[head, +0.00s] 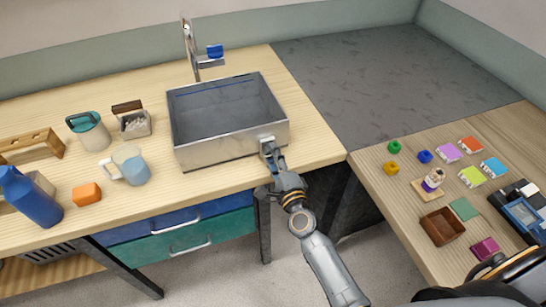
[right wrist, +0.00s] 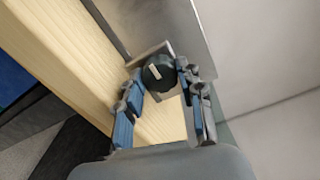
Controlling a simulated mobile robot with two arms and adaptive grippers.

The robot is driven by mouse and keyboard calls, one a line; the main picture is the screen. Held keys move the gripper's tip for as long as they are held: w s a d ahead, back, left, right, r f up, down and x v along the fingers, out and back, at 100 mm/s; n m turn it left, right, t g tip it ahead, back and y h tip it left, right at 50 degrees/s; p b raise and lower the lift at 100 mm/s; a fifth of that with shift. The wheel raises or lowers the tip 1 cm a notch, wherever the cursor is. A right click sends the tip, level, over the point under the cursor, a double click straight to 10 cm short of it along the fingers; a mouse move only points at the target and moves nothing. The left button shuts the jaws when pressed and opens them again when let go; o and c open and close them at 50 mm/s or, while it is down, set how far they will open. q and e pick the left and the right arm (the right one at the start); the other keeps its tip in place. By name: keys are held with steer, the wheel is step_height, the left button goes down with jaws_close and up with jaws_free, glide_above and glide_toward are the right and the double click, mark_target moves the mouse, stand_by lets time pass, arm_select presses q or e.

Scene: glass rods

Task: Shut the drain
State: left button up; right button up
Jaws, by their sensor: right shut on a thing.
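The metal sink (head: 215,153) stands on the wooden counter, with its basin open to the top. A dark round knob (right wrist: 157,74) with a pale mark sits on a bracket at the sink's front wall, near the right corner. My right gripper (head: 271,151) reaches up to that corner from below. In the right wrist view its fingers (right wrist: 165,88) are closed around the knob, one on each side. The drain opening cannot be made out in the basin. My left gripper is not in view.
A faucet (head: 194,52) with a blue handle stands behind the sink. The right table (head: 408,206) holds many small items.

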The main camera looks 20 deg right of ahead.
stand_by(0.4)
steer(key=o, duration=1.2)
steer(key=shift+c, duration=0.2)
steer(key=shift+s+f, duration=0.1)
steer(key=shift+s, duration=0.25)
steer(key=s, duration=0.7)
steer(key=shift+s+d+r, duration=0.15)
steer(key=shift+d+r, duration=0.05)
